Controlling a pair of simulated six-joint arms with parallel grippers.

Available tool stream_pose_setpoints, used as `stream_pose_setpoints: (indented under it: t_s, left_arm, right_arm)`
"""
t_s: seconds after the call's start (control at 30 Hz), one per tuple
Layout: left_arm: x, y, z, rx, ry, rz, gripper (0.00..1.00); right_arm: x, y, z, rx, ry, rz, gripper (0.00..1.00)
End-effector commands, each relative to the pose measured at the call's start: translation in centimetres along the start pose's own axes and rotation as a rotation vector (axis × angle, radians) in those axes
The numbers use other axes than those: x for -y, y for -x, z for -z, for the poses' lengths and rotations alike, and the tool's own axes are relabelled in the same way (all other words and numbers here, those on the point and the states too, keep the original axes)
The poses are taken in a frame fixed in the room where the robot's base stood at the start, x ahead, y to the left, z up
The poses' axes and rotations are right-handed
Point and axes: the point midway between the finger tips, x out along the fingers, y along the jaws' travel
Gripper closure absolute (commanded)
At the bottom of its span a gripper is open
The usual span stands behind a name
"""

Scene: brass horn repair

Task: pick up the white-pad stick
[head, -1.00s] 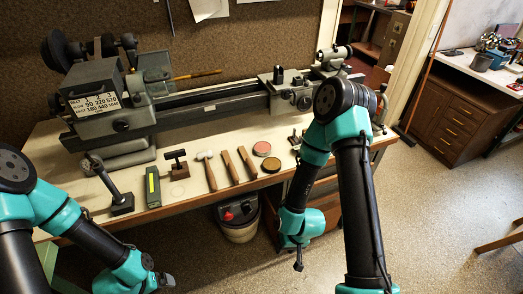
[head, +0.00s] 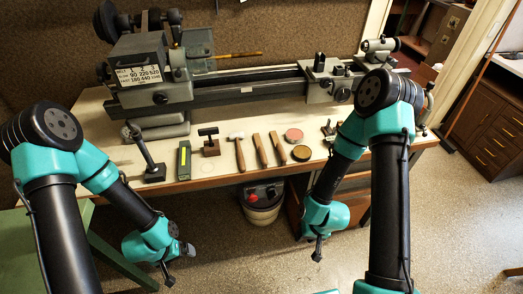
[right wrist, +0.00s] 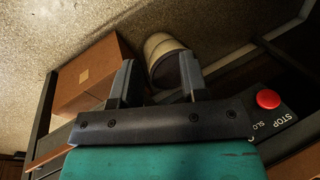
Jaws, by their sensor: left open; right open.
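Two short wooden sticks, a left one (head: 260,151) and a right one (head: 277,148), lie side by side near the bench's front edge in the head view. Their pads are too small to tell which is the white-pad stick. My left gripper (head: 180,264) is open and empty, low in front of the bench and left of the sticks. My right gripper (head: 318,248) hangs below the bench top, right of the sticks. In the right wrist view its fingers (right wrist: 158,82) are apart with nothing held between them.
Left of the sticks lie a white-headed hammer (head: 239,150), a dark T-shaped tool (head: 209,142) and a green box (head: 184,160). A lathe (head: 245,92) fills the back. A bucket (head: 262,203) stands underneath.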

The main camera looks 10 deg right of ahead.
Motion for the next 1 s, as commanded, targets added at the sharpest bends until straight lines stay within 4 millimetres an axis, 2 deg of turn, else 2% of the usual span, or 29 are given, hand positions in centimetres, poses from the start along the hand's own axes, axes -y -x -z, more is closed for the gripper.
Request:
stream_pose_setpoints:
  t_s: [0.27, 0.43, 0.73, 0.87, 1.0]
  left_arm:
    - [0.0, 0.0, 0.0, 0.000, 0.000, 0.000, 0.02]
    - [0.0, 0.0, 0.0, 0.000, 0.000, 0.000, 0.02]
    - [0.0, 0.0, 0.0, 0.000, 0.000, 0.000, 0.02]
    - [0.0, 0.0, 0.0, 0.000, 0.000, 0.000, 0.02]
    - [0.0, 0.0, 0.0, 0.000, 0.000, 0.000, 0.02]
  right_arm:
    - [0.0, 0.0, 0.0, 0.000, 0.000, 0.000, 0.59]
    - [0.0, 0.0, 0.0, 0.000, 0.000, 0.000, 0.43]
    - [0.2, 0.1, 0.2, 0.006, 0.002, 0.002, 0.43]
    - [1.3, 0.5, 1.2, 0.037, 0.012, 0.011, 0.43]
    - [3.4, 1.6, 3.0, 0.110, 0.034, 0.010, 0.43]
